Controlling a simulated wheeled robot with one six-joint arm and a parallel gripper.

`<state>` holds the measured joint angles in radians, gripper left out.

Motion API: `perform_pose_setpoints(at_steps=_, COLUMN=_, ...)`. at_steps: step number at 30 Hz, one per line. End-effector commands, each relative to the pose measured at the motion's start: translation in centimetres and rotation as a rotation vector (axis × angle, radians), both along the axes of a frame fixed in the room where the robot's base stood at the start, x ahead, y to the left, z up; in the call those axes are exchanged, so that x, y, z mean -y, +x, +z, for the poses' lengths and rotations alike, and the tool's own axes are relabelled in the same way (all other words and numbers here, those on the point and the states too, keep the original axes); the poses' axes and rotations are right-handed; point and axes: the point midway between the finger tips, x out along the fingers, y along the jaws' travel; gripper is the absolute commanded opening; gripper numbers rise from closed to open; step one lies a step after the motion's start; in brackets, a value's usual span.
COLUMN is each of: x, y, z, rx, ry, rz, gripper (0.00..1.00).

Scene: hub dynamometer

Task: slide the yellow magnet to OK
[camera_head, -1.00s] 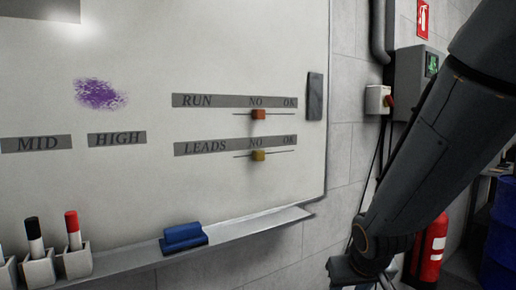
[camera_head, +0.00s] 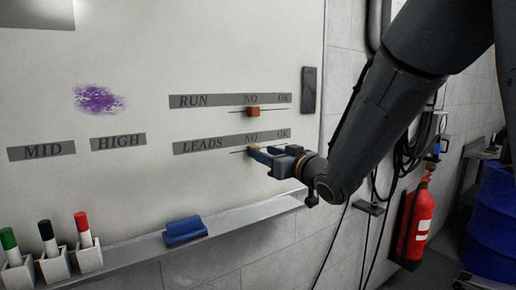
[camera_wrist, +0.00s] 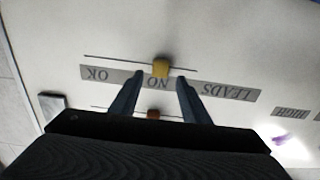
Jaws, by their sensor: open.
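The yellow magnet (camera_head: 253,149) sits on the thin line of the LEADS strip (camera_head: 200,146), under the word NO, on the whiteboard. In the wrist view the yellow magnet (camera_wrist: 160,67) lies just beyond the fingertips, centred between them. My gripper (camera_head: 262,153) is at the board beside the magnet, partly covering it in the head view. In the wrist view my gripper (camera_wrist: 154,77) is open, with one dark finger on each side of the magnet's line of approach. The OK label (camera_wrist: 97,75) is left of the magnet there. Whether a finger touches the magnet cannot be told.
An orange magnet (camera_head: 253,112) sits under NO on the RUN strip (camera_head: 205,101). A dark block (camera_head: 309,90) is on the board's right edge. A tray (camera_head: 225,220) below holds a blue eraser (camera_head: 185,230). A red extinguisher (camera_head: 415,222) hangs at right.

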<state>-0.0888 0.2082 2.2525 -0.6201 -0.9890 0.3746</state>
Motion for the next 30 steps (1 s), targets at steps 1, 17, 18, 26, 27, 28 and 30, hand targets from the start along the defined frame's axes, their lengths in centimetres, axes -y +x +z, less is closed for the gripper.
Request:
perform_pose_setpoints(at_steps=1, x=-0.5, y=0.6, z=0.1, rx=-0.001, ry=0.0, rz=0.001, gripper=0.42)
perform_pose_setpoints(at_steps=17, x=-2.4, y=3.5, z=0.0, rx=-0.001, ry=-0.001, rz=-0.001, gripper=0.42)
perform_pose_setpoints(at_steps=18, x=-2.4, y=3.5, z=0.0, rx=-0.001, ry=-0.001, rz=-0.001, gripper=0.42)
perform_pose_setpoints(at_steps=26, x=-2.3, y=3.5, z=0.0, rx=-0.001, ry=-0.001, rz=-0.002, gripper=0.1)
perform_pose_setpoints(at_steps=27, x=-2.3, y=3.5, z=0.0, rx=-0.001, ry=-0.001, rz=-0.002, gripper=0.03)
perform_pose_setpoints(at_steps=28, x=-2.3, y=3.5, z=0.0, rx=-0.001, ry=-0.001, rz=-0.002, gripper=0.0)
perform_pose_setpoints(at_steps=30, x=-2.3, y=3.5, z=0.0, rx=-0.001, ry=-0.001, rz=-0.002, gripper=0.0)
